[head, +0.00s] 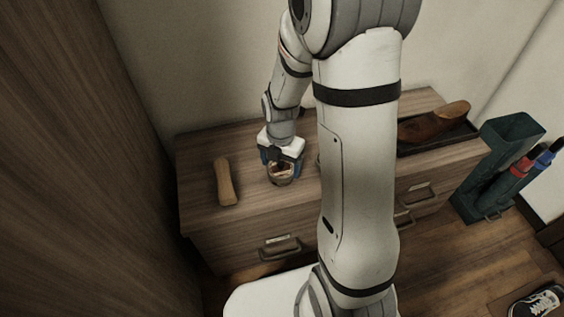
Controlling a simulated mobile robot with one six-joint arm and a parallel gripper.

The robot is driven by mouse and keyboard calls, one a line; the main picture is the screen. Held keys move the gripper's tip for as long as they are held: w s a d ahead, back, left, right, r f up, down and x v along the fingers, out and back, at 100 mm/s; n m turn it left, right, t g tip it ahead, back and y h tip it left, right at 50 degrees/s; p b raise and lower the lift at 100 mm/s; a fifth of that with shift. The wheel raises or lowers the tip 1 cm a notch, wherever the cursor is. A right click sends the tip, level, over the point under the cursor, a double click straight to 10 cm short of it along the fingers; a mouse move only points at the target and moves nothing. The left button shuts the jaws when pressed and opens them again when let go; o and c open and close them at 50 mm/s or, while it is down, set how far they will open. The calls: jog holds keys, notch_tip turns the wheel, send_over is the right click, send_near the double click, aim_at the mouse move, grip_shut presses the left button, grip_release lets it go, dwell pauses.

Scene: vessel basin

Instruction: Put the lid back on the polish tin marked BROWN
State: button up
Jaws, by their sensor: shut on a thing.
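My gripper (281,167) points down over the left part of the wooden chest's top. Its blue fingers are shut on a small round thing, most likely the tin lid (282,170), with a pale and brown face. A brown rounded rim (281,182) shows just below it, close to the chest's front edge. I cannot tell whether the lid touches a tin there. No BROWN marking can be read at this size. My arm hides the middle of the chest top, and any other tins there are not visible.
A wooden-backed brush (225,182) lies left of my gripper on the chest top (196,150). A brown leather shoe (437,121) lies on a dark tray (448,138) at the right. A green stand (505,150) with umbrellas stands beside the chest. A sneaker (535,303) is on the floor.

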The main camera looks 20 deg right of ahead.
dwell(0.3)
jog(key=o, duration=1)
jog(key=shift+c, duration=0.2)
jog(key=shift+r+p, duration=3)
jog(key=shift+r, duration=0.55)
jog(key=shift+f, duration=0.1)
jog(key=shift+c, duration=0.4)
grip_shut()
